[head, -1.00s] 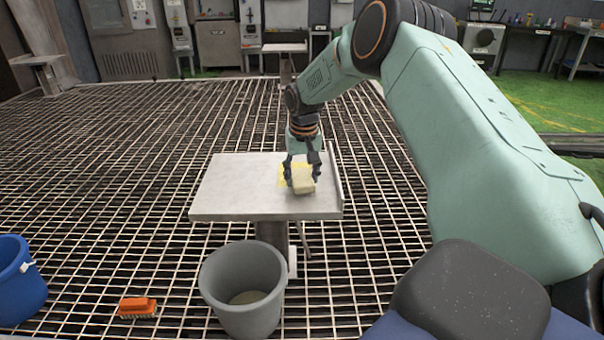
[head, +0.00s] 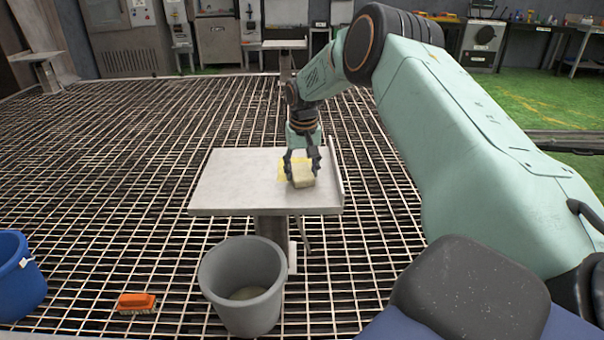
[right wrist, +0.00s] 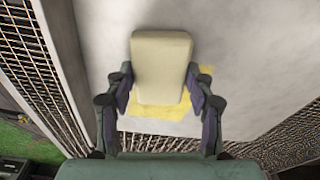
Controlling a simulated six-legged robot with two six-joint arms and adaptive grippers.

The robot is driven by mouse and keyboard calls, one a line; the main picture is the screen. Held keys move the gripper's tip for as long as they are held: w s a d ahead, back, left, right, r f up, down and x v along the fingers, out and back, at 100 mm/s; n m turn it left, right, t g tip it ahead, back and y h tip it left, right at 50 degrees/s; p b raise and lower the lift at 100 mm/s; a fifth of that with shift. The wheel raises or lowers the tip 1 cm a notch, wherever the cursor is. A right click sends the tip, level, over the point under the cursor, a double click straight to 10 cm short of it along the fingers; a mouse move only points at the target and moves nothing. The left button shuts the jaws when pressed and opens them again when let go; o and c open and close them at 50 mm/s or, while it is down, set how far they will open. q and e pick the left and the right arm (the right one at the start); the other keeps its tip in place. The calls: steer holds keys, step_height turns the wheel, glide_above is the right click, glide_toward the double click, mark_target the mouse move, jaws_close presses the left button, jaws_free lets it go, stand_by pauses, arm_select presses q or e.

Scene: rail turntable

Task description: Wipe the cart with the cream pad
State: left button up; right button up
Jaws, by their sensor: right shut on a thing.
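The cart (head: 232,187) is a light grey flat top on a post, with a raised edge on its right side. A yellow patch (head: 284,167) marks its top. The cream pad (head: 303,176) is a small block over the right part of the top, at the patch. My right gripper (head: 302,170) is shut on the pad from above. In the right wrist view the pad (right wrist: 161,65) sits between both fingers, with the yellow patch (right wrist: 178,106) partly hidden under it. I cannot tell whether the pad touches the top. My left gripper is not in view.
A grey bucket (head: 212,290) stands on the floor in front of the cart. An orange brush (head: 137,301) lies on the grating to its left, and a blue bucket (head: 18,280) is at the far left. The left part of the cart top is clear.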

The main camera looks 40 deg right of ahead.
steer(key=shift+w+d+b, duration=0.3)
steer(key=shift+w+d, duration=0.25)
steer(key=shift+w, duration=0.1)
steer(key=shift+w+d+f+b, duration=0.15)
steer(key=shift+w+d+b, duration=0.9)
steer(key=shift+w+b, duration=0.2)
